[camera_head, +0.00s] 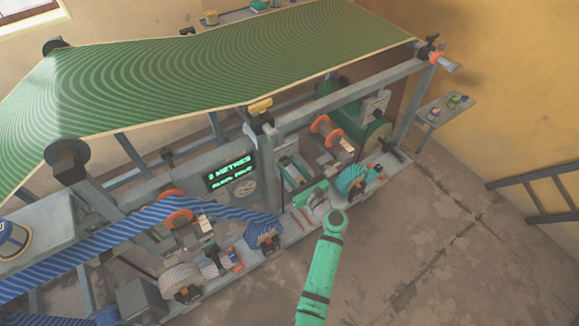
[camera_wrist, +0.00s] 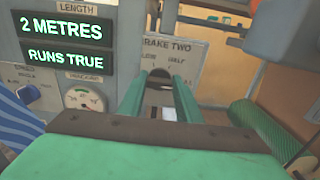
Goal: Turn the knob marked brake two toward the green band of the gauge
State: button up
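A pale plate lettered BRAKE TWO (camera_wrist: 193,52) stands straight ahead in the wrist view. My gripper (camera_wrist: 161,82) points at it; its two green fingers are apart and cover part of the lettering. A dark rounded shape (camera_wrist: 160,74), perhaps the knob, shows between the fingertips; I cannot tell whether they touch it. A round white gauge (camera_wrist: 85,97) with a green band along its top is at left; its needle is too small to read surely. In the head view my green arm reaches the machine's front rail, and its gripper is not clear there.
A display (camera_wrist: 66,45) reads 2 METRES and RUNS TRUE. A green ridged roller (camera_wrist: 268,130) lies close at right, and a grey-blue part with an orange piece hangs at upper right. Blue striped webbing (camera_head: 120,238) crosses the machine's left. Open floor (camera_head: 430,255) lies at right.

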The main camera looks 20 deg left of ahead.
jog(key=shift+c, duration=1)
jog(key=shift+n, duration=0.3)
jog(key=n, duration=2.3)
jog(key=shift+s+f, duration=0.15)
jog(key=shift+f, duration=0.25)
jog(key=o, duration=1)
